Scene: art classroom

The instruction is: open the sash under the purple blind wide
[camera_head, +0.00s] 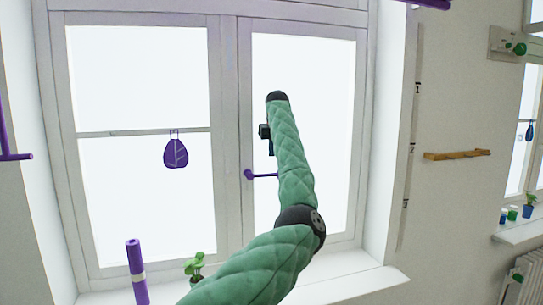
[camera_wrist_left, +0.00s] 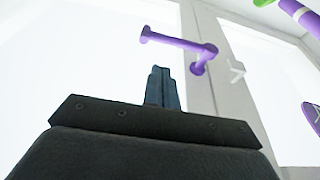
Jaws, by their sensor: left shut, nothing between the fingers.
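The window's right sash (camera_head: 243,100) stands shut in its white frame, with bright glass. A purple lever handle (camera_head: 262,176) is on its left stile, pointing roughly level to the right. The handle also shows in the left wrist view (camera_wrist_left: 180,42), beyond my fingertips. My left gripper (camera_head: 271,152) is in front of the right pane, above the handle, partly hidden by my green arm. In the left wrist view the fingers (camera_wrist_left: 163,73) are together, empty and apart from the handle. Only a purple strip (camera_head: 428,3) shows at the top edge; I cannot tell whether it is the blind. My right gripper is out of view.
A purple leaf-shaped tag (camera_head: 175,152) hangs on the left pane's crossbar. A purple roll (camera_head: 137,270) and a small plant (camera_head: 195,267) stand near the sill. A wooden rail (camera_head: 457,154) is on the right wall. A second window (camera_head: 531,125) is at far right.

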